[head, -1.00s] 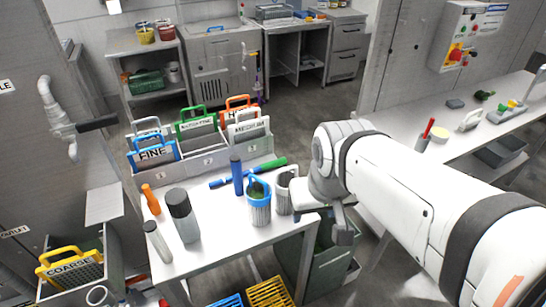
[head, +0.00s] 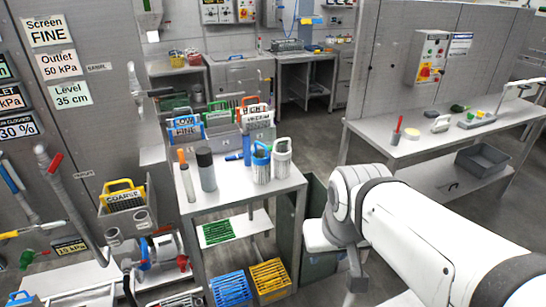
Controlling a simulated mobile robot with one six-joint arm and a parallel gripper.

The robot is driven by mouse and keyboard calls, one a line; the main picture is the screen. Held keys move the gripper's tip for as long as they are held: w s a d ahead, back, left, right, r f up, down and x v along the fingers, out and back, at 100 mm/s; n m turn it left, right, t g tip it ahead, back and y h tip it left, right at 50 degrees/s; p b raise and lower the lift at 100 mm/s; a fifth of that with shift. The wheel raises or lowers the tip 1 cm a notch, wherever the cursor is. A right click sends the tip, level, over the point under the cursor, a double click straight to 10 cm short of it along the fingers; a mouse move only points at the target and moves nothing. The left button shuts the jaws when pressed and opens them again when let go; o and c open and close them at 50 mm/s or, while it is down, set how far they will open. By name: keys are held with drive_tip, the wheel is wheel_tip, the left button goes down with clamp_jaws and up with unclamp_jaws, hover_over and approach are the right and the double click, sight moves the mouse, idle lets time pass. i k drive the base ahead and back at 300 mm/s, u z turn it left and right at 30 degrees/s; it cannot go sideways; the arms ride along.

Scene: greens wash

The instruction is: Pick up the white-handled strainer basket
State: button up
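The white-handled strainer basket (head: 282,164) is a grey metal cup with a pale looped handle. It stands upright near the right edge of the small white table (head: 232,205), beside a similar basket with a blue handle (head: 261,168). My gripper (head: 357,283) hangs at the end of my white arm, to the right of the table and lower in the picture than its top. It is apart from both baskets. Its fingers are small and dark here, and I cannot tell how far apart they are.
Bottles (head: 206,170) stand on the table's left part. A rack with labelled screens (head: 222,125) lines its back. A bench (head: 430,138) with tools is at right.

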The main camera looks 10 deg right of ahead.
sight(282, 152)
drive_tip(key=z, duration=0.45)
drive_tip(key=i, duration=1.55)
drive_tip(key=z, duration=0.15)
